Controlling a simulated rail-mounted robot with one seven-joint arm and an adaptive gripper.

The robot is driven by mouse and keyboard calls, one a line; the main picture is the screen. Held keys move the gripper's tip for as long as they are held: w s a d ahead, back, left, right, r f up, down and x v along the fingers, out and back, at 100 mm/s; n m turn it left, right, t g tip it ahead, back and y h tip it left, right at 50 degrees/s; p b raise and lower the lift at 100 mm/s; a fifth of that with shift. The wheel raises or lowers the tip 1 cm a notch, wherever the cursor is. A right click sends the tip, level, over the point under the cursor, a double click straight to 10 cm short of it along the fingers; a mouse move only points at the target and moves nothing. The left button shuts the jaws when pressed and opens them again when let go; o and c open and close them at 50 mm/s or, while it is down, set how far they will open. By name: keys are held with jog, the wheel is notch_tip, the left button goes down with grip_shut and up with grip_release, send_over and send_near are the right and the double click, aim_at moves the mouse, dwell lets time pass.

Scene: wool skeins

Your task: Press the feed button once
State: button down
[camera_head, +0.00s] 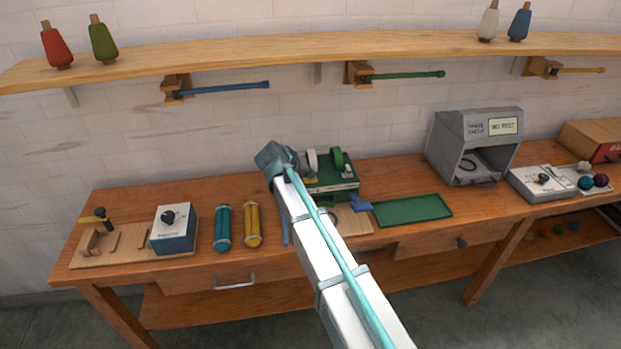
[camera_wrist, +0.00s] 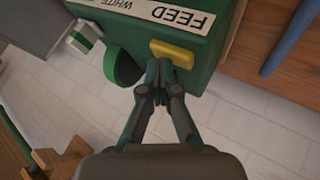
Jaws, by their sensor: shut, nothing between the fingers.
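The green feed machine (camera_head: 340,186) stands on the wooden bench, partly hidden behind my arm in the head view. In the wrist view its green housing (camera_wrist: 219,50) carries a white label reading "FEED" and "WHITE". A yellow feed button (camera_wrist: 172,54) sits beside the label. My gripper (camera_wrist: 160,68) is shut and empty, with its fingertips right at the lower edge of the button. I cannot tell whether they touch it or whether it is pressed in. In the head view my fingers are hidden behind my wrist.
Teal (camera_head: 223,228) and yellow (camera_head: 252,225) skeins lie left of my arm. A shelf (camera_head: 230,61) with cones and hanging tools runs above the bench.

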jog(key=shift+r+p, duration=0.35)
jog(key=shift+r, duration=0.6)
jog(key=shift+r, duration=0.1)
jog(key=shift+r+p, duration=1.05)
jog(key=shift+r, duration=1.4)
